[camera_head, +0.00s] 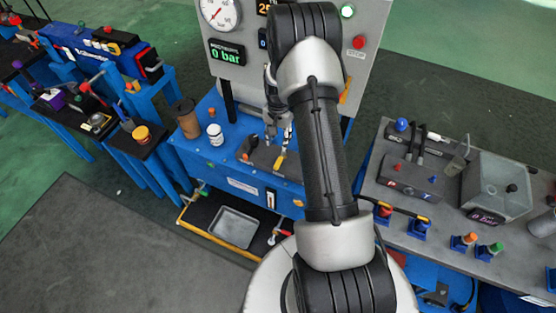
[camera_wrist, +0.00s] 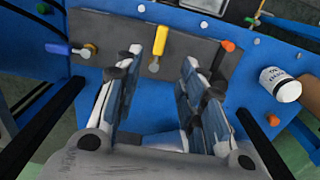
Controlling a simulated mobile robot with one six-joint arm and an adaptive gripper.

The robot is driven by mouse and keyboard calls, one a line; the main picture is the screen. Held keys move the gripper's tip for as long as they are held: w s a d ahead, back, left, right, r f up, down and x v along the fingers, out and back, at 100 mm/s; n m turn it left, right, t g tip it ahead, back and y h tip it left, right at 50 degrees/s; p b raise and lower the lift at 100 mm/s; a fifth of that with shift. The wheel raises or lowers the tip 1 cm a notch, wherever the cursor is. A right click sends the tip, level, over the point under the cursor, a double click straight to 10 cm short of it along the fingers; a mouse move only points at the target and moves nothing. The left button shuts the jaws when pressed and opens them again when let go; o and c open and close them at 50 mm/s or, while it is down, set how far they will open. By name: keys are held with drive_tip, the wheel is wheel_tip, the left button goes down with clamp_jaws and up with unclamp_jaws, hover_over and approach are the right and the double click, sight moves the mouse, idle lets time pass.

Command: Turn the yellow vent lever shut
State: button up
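The yellow vent lever (camera_wrist: 160,41) stands out from a dark grey plate (camera_wrist: 205,47) on the blue panel in the wrist view. Its round metal pivot (camera_wrist: 154,66) is at its lower end, and the handle points up in the picture. In the head view the lever (camera_head: 280,160) shows small below my gripper (camera_head: 279,128). In the wrist view my gripper (camera_wrist: 161,61) is open and empty, with one finger on each side of the lever's line. I see no contact with the lever; the gap in depth is hard to judge.
A blue-handled lever (camera_wrist: 60,48) sits left on the same plate. Orange knobs (camera_wrist: 228,46) and a white jar (camera_wrist: 280,85) are to the right. In the head view, a gauge panel (camera_head: 232,83) reading 0 bar rises behind, and a brown cup (camera_head: 186,118) stands left.

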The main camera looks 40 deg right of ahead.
sight(278, 162)
wheel_tip(278, 162, down, 13)
drive_tip(key=b, duration=0.2)
drive_tip(key=shift+f+b, duration=0.15)
drive_tip(key=shift+b, duration=0.25)
drive_tip(key=shift+c, duration=0.2)
clamp_jaws()
idle(0.3)
